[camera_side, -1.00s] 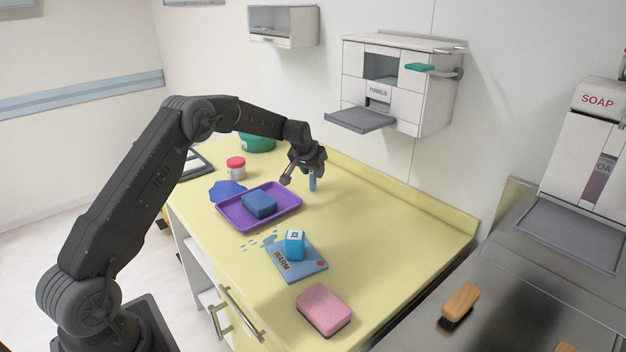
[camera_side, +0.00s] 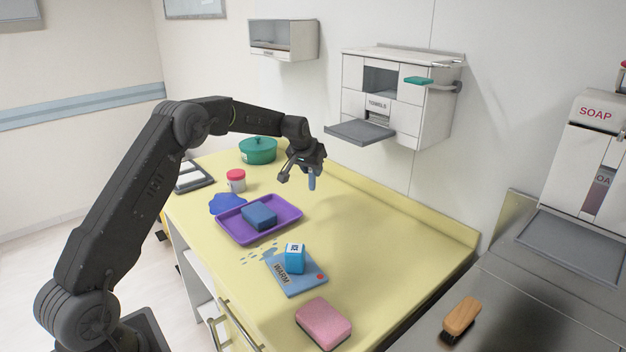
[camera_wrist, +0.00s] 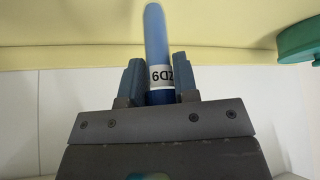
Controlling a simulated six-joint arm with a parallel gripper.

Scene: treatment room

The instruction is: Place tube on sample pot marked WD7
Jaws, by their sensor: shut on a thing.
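My gripper (camera_side: 309,166) is shut on a blue tube (camera_side: 312,181) and holds it upright above the yellow counter, behind the purple tray. In the wrist view the tube (camera_wrist: 156,35) stands between both fingers (camera_wrist: 160,82), with a lighter end and a white label whose characters look upside down and are partly covered. A pot with a red lid (camera_side: 236,179) stands on the counter, left of the gripper. I cannot read WD7 on anything.
A purple tray (camera_side: 285,224) holds a dark blue block. A green lidded pot (camera_side: 258,150) stands at the back, and a blue patch (camera_side: 226,204) lies beside the tray. A pink sponge (camera_side: 323,322) is at the front. The counter's right side (camera_side: 380,235) is clear.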

